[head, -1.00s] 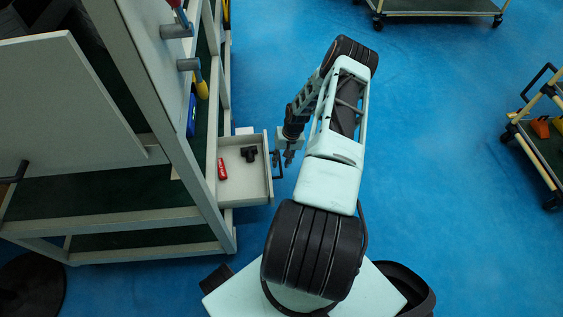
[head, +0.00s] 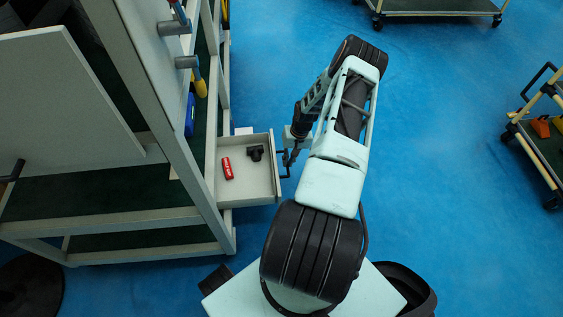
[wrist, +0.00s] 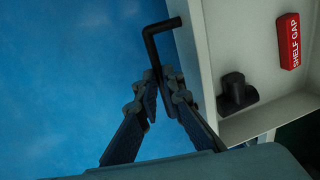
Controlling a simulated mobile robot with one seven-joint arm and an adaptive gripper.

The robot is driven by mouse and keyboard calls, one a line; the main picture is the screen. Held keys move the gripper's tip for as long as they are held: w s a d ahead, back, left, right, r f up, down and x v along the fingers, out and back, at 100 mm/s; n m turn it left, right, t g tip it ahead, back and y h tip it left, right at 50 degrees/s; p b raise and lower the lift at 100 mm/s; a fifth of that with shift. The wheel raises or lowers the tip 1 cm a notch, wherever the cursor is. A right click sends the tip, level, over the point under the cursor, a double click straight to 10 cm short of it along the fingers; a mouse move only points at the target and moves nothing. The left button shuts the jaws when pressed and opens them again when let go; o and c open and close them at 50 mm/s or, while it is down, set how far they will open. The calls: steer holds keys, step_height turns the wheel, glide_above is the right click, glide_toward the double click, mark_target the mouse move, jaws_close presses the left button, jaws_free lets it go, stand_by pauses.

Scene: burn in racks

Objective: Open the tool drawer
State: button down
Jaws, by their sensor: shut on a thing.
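The tool drawer (head: 247,198) is pulled out from the right side of the workbench rack, and its inside shows. Its black handle (head: 284,165) is on the front panel; it also shows as a black bar in the wrist view (wrist: 151,48). My gripper (head: 289,158) is at the handle, outside the drawer front. In the wrist view my gripper (wrist: 158,90) has its fingertips closed around the lower end of the handle bar. Inside the drawer lie a red block marked "SHELF GAP" (head: 227,168) and a black fitting (head: 255,153).
The rack (head: 190,150) stands at the left with shelves and hanging tools, including a yellow-handled one (head: 201,86). A cart (head: 540,130) stands at the right and another (head: 435,8) at the back. The blue floor between them is clear.

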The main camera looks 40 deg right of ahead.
steer(key=shift+s+d, duration=0.4)
steer(key=shift+d, duration=0.35)
steer(key=c, duration=2)
jaws_free()
steer(key=shift+c, duration=0.2)
steer(key=shift+r, duration=0.1)
step_height(320, 180, up, 12)
steer(key=s+d, duration=0.1)
steer(key=shift+d+f, duration=0.2)
steer(key=shift+d, duration=0.2)
steer(key=shift+s, duration=0.1)
